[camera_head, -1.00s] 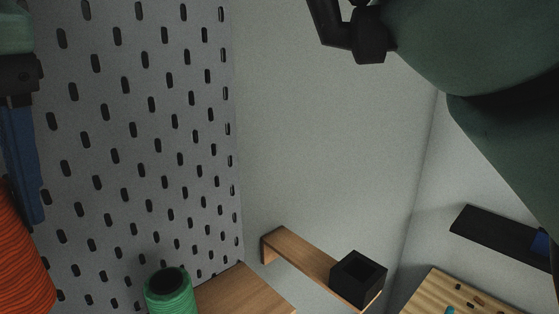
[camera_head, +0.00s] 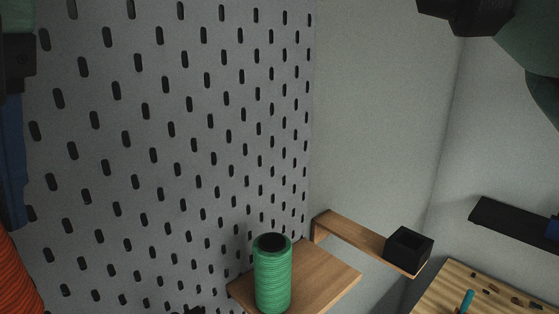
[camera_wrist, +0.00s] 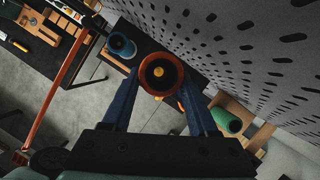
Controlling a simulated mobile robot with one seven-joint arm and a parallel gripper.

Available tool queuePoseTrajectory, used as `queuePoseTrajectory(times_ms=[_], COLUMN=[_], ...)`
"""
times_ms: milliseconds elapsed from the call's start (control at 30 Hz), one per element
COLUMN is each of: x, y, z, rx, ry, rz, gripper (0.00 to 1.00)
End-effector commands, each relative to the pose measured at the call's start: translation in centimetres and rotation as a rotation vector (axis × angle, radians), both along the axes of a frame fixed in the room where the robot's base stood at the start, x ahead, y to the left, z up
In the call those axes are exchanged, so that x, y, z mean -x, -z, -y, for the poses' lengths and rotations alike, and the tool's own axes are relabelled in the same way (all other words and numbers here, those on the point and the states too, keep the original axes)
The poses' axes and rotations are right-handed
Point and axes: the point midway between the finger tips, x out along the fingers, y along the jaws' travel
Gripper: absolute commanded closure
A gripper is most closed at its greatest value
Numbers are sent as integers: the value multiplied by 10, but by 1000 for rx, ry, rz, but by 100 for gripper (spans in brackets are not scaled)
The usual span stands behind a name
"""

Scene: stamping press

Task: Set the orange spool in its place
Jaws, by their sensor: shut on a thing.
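The orange spool shows end-on in the wrist view (camera_wrist: 160,73), with a dark hollow and a small orange centre. My gripper (camera_wrist: 160,92) is shut on it, one blue finger on each side. In the head view the ribbed orange spool (camera_head: 17,280) is cut off at the lower left edge, below a blue finger. A green spool stands upright on a wooden shelf in the head view (camera_head: 272,278) and also shows in the wrist view (camera_wrist: 222,121). A blue spool (camera_wrist: 122,46) stands beyond the orange one in the wrist view. The orange spool's place cannot be made out.
A grey perforated wall (camera_head: 170,130) rises behind the wooden shelf (camera_head: 325,275). A narrow wooden ledge (camera_head: 350,235) bears a black open box (camera_head: 408,247). A dark table (camera_wrist: 45,70) with tools stands at the upper left of the wrist view.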

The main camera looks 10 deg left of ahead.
Motion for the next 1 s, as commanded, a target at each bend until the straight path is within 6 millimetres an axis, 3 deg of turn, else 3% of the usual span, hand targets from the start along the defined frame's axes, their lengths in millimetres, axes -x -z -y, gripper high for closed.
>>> queuePoseTrajectory(times_ms=[533,1000], x=[0,0], y=[44,45], z=[0,0], rx=[1,0], ry=[1,0], rz=[-1,0], gripper=[96,96])
